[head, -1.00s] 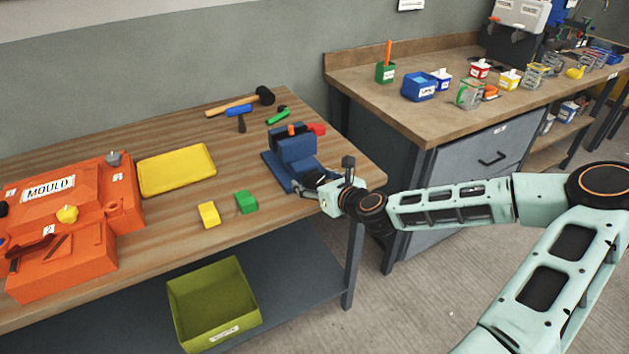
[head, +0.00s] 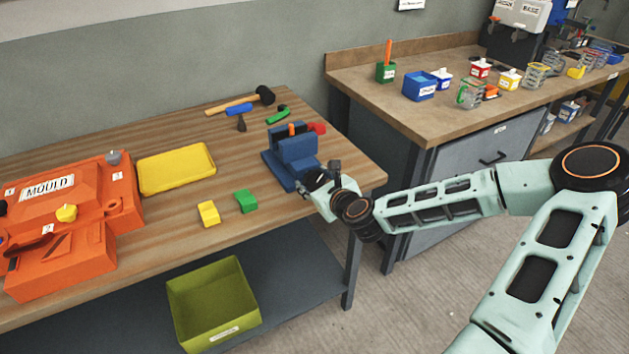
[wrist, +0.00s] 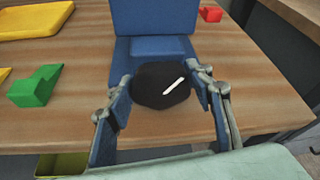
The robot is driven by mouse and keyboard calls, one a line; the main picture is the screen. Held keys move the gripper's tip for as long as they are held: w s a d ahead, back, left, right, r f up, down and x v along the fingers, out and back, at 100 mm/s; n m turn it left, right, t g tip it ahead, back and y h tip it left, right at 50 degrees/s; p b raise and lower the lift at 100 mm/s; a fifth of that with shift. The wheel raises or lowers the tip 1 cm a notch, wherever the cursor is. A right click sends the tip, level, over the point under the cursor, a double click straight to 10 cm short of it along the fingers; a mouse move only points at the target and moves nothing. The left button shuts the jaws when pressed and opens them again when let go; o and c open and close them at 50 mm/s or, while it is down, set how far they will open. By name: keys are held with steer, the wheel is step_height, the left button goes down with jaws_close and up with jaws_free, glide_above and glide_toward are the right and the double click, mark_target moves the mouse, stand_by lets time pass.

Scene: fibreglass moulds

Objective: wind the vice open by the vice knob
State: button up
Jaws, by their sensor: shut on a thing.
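The blue vice (head: 283,165) stands near the right end of the wooden workbench, with an orange thing showing between its upright jaws. In the wrist view the vice (wrist: 155,50) is straight ahead. Its vice knob (wrist: 150,90) is black and rounded, with a white mark slanting up to the right. My gripper (head: 312,183) is at the front of the vice. In the wrist view my gripper (wrist: 163,100) has one finger on each side of the knob and is shut on it. The knob is hidden by my gripper in the head view.
Green (head: 246,201) and yellow (head: 208,213) blocks lie left of my gripper. A yellow tray (head: 176,170) and an orange mould (head: 75,205) are farther left. A mallet (head: 240,101) and small tools lie behind the vice. A red block (head: 317,128) is beyond it. An olive bin (head: 213,300) sits below.

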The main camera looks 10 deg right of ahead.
steer(key=o, duration=1.2)
steer(key=shift+c, duration=0.2)
steer(key=v, duration=0.7)
steer(key=shift+s, duration=0.25)
